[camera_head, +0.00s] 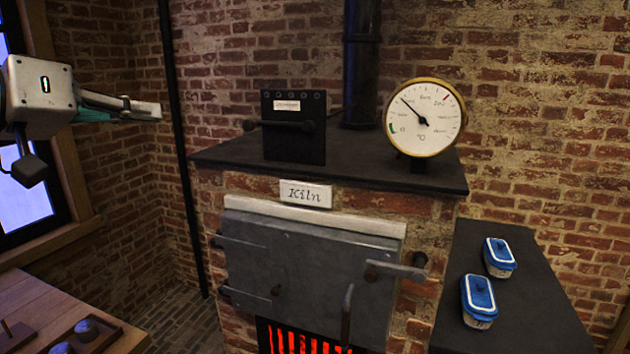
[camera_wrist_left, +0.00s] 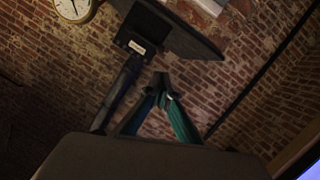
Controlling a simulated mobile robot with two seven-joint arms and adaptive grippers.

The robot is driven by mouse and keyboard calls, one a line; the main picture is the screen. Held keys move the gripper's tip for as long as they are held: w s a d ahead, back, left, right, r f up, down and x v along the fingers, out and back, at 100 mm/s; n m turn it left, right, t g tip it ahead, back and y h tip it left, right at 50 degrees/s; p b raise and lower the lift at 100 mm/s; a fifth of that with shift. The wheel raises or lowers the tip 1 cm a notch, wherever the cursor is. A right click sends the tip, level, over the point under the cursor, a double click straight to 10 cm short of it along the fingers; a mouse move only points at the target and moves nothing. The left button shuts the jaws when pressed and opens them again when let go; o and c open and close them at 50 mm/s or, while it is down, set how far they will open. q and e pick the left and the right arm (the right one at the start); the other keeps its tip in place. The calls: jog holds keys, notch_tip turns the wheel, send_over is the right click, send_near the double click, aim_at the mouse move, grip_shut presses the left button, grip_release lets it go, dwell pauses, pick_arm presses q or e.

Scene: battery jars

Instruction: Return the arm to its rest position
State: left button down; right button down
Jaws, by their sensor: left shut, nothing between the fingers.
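My left gripper (camera_head: 150,110) comes in from the left edge in the head view, raised in front of the brick wall beside the window. Its fingers point right and are shut with nothing between them. It is apart from the kiln and touches nothing. The left wrist view shows the closed fingertips (camera_wrist_left: 161,80) meeting in front of brick wall. My right gripper is in neither view.
A brick kiln (camera_head: 310,275) with a shut grey door stands in the middle. A black control box (camera_head: 293,140) and a round dial (camera_head: 425,118) stand on its top (camera_head: 225,153). Two blue-lidded jars (camera_head: 499,256) (camera_head: 478,300) stand on a dark counter (camera_head: 540,315) at right. A wooden table (camera_head: 40,303) is lower left.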

pick_arm(q)
jog(key=w+d+f+m+h, duration=0.1)
jog(key=w+d+f, duration=0.25)
jog(key=f, duration=0.55)
jog(key=w+d+f+m+h, duration=0.1)
jog(key=w+d+f, duration=0.2)
jog(key=w+f, duration=0.35)
notch_tip(320, 180, down, 25)
jog(key=s+d+y, duration=0.1)
jog(key=s+y, duration=0.1)
jog(key=s, duration=0.1)
jog(key=s+a+f+y, duration=0.1)
jog(key=s+f, duration=0.3)
jog(key=f, duration=0.3)
jog(key=s+f+g+y, duration=0.1)
jog(key=s+f, duration=0.2)
jog(key=f, duration=0.4)
jog(key=s+a+f+y, duration=0.1)
jog(key=s+f, duration=0.3)
jog(key=f, duration=0.3)
jog(key=s+a+f+m+g+y, duration=0.1)
jog(key=s+f+y, duration=0.1)
jog(key=s+f, duration=1)
jog(key=s, duration=0.4)
jog(key=shift+s+a+f+g, duration=0.35)
jog(key=shift+g, duration=0.05)
